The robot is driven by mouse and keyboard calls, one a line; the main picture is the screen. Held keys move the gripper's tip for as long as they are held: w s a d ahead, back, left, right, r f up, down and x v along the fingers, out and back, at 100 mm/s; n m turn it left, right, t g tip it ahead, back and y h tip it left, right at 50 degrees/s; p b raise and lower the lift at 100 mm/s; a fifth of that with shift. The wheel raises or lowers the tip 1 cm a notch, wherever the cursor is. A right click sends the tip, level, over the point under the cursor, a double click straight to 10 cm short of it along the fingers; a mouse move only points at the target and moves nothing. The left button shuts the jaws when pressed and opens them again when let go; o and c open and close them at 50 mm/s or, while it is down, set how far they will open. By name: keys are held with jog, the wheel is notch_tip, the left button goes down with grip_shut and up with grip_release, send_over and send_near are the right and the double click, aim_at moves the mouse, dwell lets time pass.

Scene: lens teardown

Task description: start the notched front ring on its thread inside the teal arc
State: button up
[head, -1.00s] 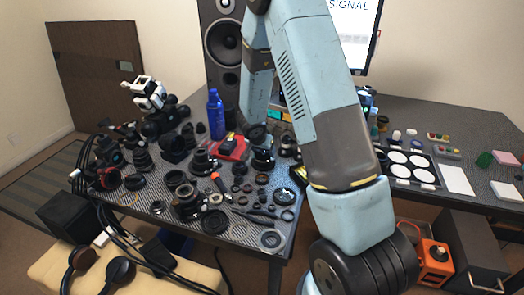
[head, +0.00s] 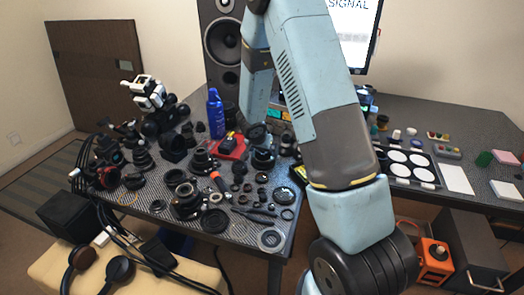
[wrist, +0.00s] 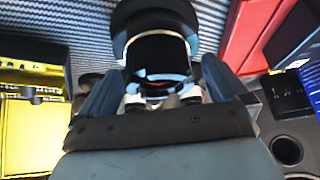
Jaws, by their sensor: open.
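In the wrist view a dark cylindrical lens part (wrist: 158,52) with a wide black rim stands just beyond my gripper (wrist: 163,98). My open jaws lie on both sides of its near end; I cannot tell whether they touch it. A pale bluish curved edge and a small red glint show at that near end. I cannot tell whether this is the teal arc or the notched front ring. In the head view my gripper is mostly hidden behind my arm, above a dark lens body (head: 263,160) on the table.
Left of the lens body are a red tray (head: 232,150) and a blue spray can (head: 215,115). Several loose rings and barrels crowd the table's front, with a large flat ring (head: 270,240) near the edge. A yellow box (wrist: 30,125) is at left in the wrist view.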

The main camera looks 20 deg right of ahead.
jog(key=shift+r, duration=0.1)
jog(key=s+a+r+n+t+y, duration=0.2)
jog(key=s+a+r, duration=0.15)
jog(key=r, duration=0.75)
jog(key=s+a+r+n+t+y, duration=0.1)
jog(key=s+a+r+n+y, duration=0.2)
jog(key=r, duration=0.8)
jog(key=s+a+r+t+y, duration=0.25)
jog(key=s+r, duration=0.25)
jog(key=r, duration=0.7)
jog(key=s+d+n+g+h, duration=0.1)
jog(key=s+d, duration=0.2)
jog(key=s, duration=0.5)
jog(key=s+d+r+n+g+h, duration=0.1)
jog(key=s+d+g, duration=0.1)
jog(key=s, duration=0.6)
jog(key=s+d+r+g+h, duration=0.1)
jog(key=s+d, duration=0.2)
jog(key=s, duration=0.5)
jog(key=shift+s+d+r+n+h, duration=0.25)
jog(key=shift+d+n+h, duration=0.05)
jog(key=shift+n+h, duration=0.1)
